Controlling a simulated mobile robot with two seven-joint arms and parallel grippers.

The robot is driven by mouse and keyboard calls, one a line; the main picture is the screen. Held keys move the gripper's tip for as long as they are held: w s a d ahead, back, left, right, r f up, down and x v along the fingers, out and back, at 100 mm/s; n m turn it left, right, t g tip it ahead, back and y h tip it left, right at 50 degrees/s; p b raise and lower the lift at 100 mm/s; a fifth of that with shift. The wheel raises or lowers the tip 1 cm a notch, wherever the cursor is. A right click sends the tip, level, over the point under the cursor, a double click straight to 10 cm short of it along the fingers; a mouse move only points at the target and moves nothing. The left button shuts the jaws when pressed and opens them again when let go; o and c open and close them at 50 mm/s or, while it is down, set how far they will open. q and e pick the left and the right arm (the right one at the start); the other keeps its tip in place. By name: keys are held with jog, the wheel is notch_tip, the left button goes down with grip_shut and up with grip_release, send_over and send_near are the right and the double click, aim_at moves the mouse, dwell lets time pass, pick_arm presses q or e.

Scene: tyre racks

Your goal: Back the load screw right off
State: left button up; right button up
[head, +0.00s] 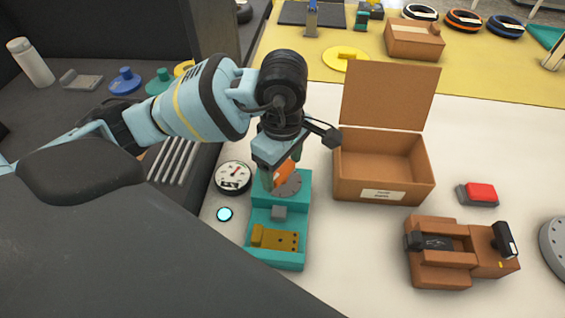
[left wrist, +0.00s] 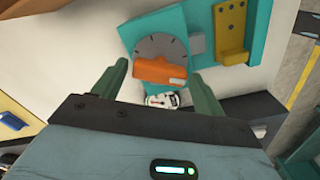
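A teal fixture (head: 297,210) stands on the white bench, with a grey graduated disc (head: 291,187) at its far end. An orange bar-shaped knob (head: 284,174), which looks like the load screw's handle, sits on that disc. My left gripper (head: 275,180) is over the knob, pointing down. In the left wrist view the knob (left wrist: 160,71) lies between the two spread green fingers (left wrist: 160,88), with a gap on each side. The disc (left wrist: 158,48) shows behind it. A grey block (head: 279,213) and a brass plate (head: 275,239) are on the fixture's nearer part. My right gripper is out of view.
A round white gauge (head: 233,175) with a red needle stands left of the fixture, near a glowing cyan button (head: 224,214). An open cardboard box (head: 382,170) is to the right, with a brown device (head: 458,252) nearer.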

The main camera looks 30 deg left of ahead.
pick_arm(q)
jog(key=c, duration=0.7)
